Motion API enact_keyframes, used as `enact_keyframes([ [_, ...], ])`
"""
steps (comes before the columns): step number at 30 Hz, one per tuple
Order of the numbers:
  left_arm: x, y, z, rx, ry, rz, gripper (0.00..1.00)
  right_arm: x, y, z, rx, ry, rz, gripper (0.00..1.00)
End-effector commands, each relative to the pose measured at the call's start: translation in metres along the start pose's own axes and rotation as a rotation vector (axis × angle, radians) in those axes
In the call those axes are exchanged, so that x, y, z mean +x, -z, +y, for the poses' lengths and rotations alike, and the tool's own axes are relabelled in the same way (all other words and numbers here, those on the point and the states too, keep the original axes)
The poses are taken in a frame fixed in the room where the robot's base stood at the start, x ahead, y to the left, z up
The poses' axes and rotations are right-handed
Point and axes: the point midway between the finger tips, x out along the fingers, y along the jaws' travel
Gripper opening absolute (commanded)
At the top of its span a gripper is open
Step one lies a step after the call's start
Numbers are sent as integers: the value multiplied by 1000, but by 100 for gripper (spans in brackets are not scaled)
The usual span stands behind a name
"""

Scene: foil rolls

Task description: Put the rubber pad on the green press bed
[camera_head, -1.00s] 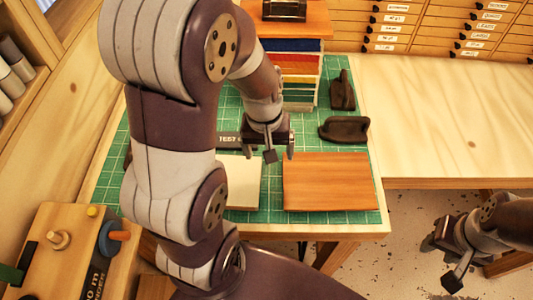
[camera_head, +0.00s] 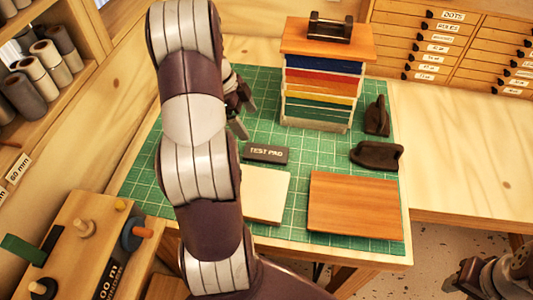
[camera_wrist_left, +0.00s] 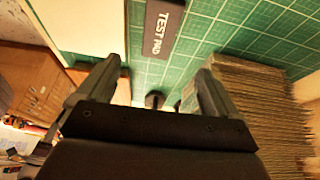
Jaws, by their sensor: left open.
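A dark grey block marked TEST PAD (camera_head: 266,154), the likely rubber pad, lies flat on the green gridded mat (camera_head: 312,236). It also shows in the left wrist view (camera_wrist_left: 160,28), ahead of the fingers. The mat is green, but I cannot tell whether it is the press bed. A stack of coloured layers (camera_head: 322,92), one green, stands on the mat under a wooden top. My left gripper (camera_head: 243,112) is open and empty, left of the stack and beyond the pad. It shows open in its wrist view (camera_wrist_left: 150,95). My right gripper (camera_head: 468,280) is partly cut off.
A cream block (camera_head: 266,195) and a brown wooden board (camera_head: 355,205) lie at the mat's front. Two dark shaped pieces (camera_head: 376,155) (camera_head: 377,116) are right of the stack. The bench to the right (camera_head: 460,150) is bare. A wooden rack (camera_head: 85,250) stands at front left.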

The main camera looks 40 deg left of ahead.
Motion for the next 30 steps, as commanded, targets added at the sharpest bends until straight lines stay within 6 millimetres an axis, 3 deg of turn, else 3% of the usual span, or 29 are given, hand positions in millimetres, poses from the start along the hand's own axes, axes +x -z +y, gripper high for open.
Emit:
enact_keyframes([
  [3,38,-6,1,17,-2,-1,94,39,-5,0,0,0,-1,43],
  [5,39,0,2,13,-6,0,94,22,-4,0,0,0,-3,43],
  [12,73,0,1,12,-4,-2,94,12,-2,0,0,0,-1,43],
  [17,99,0,5,10,-7,-2,94,-6,1,0,0,0,-1,43],
  [21,121,-1,3,12,-2,-3,94,-7,1,0,0,0,-1,43],
  [28,125,-2,3,12,0,-3,94,-6,0,0,0,0,-1,43],
  [30,124,-2,3,12,0,-3,71,-6,0,0,0,0,-1,43],
])
